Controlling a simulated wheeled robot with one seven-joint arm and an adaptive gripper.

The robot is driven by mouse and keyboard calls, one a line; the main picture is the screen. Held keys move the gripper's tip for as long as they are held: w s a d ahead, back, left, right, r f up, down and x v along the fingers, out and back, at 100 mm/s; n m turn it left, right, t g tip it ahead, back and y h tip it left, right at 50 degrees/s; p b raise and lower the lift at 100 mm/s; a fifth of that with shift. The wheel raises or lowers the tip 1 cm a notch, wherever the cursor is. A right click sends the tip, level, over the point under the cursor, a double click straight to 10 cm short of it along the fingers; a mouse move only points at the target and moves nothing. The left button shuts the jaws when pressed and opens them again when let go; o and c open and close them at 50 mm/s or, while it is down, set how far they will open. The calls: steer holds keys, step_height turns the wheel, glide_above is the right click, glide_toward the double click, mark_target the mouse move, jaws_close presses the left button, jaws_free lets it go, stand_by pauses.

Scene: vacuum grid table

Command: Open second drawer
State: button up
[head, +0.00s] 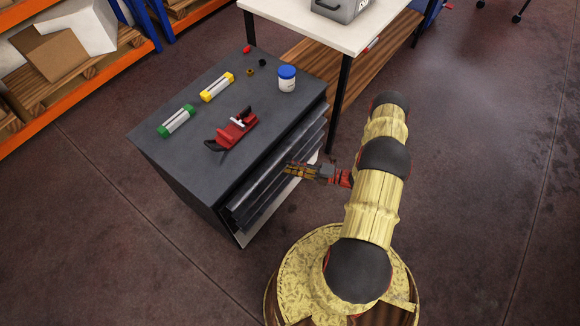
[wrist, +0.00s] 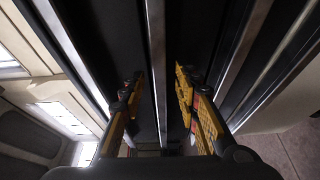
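A dark grey drawer cabinet (head: 185,155) stands left of my arm, with several stacked drawer fronts (head: 265,190) with pale edges on its right side. I cannot tell for sure which front is the second drawer. My gripper (head: 288,169) is at these fronts, near the middle of their length. In the wrist view my gripper (wrist: 160,82) is open, with one yellow-and-black finger on each side of a pale metal strip (wrist: 157,50), which looks like a drawer edge or handle. I cannot tell whether the fingers touch it. No drawer is clearly pulled out.
On the cabinet top lie a red tool (head: 235,130), a green-ended item (head: 176,121), a yellow-ended item (head: 217,87) and a blue-lidded jar (head: 287,79). A white table (head: 330,30) stands behind. The floor right of my arm is clear.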

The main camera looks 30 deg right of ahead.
steer(key=shift+w+a, duration=0.3)
steer(key=shift+a, duration=0.05)
steer(key=c, duration=0.8)
jaws_close()
